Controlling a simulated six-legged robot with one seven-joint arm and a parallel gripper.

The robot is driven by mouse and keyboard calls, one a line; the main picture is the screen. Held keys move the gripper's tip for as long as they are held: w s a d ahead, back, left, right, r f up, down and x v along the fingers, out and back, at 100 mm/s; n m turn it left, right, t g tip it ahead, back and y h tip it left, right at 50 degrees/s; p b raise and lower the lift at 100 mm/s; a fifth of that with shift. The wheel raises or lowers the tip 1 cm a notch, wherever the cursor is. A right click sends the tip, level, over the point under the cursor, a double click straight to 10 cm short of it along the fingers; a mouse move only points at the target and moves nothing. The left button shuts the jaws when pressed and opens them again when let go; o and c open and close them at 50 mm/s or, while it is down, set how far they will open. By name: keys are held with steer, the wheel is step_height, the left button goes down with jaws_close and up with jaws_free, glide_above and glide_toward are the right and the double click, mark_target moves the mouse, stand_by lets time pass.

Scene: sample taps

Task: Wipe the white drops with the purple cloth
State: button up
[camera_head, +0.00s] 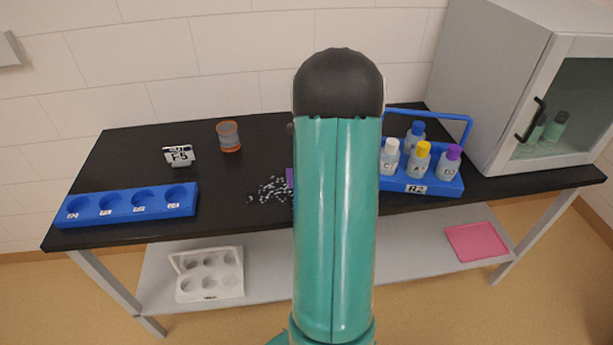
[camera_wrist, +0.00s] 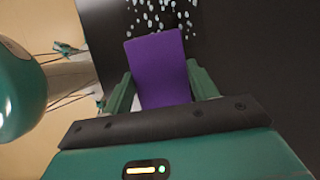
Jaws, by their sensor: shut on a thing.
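The white drops (camera_head: 270,190) lie scattered in a patch on the black tabletop, left of my arm in the head view. In the wrist view the drops (camera_wrist: 160,14) show just beyond the cloth. The purple cloth (camera_wrist: 158,68) is held between the two green fingers of my gripper (camera_wrist: 160,88), which is shut on it. In the head view only a thin purple sliver of the cloth (camera_head: 290,178) shows at the edge of my arm, which hides the gripper. I cannot tell whether the cloth touches the table.
A blue rack (camera_head: 128,206) with round holes stands at the front left. A label stand (camera_head: 179,155) and an orange-brown jar (camera_head: 229,136) stand behind it. A blue carrier (camera_head: 420,184) with several bottles and a grey cabinet (camera_head: 520,80) are on the right. A white tray (camera_head: 210,275) and pink tray (camera_head: 476,242) lie below.

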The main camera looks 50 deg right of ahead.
steer(key=shift+d+r, duration=0.1)
steer(key=shift+r, duration=2.05)
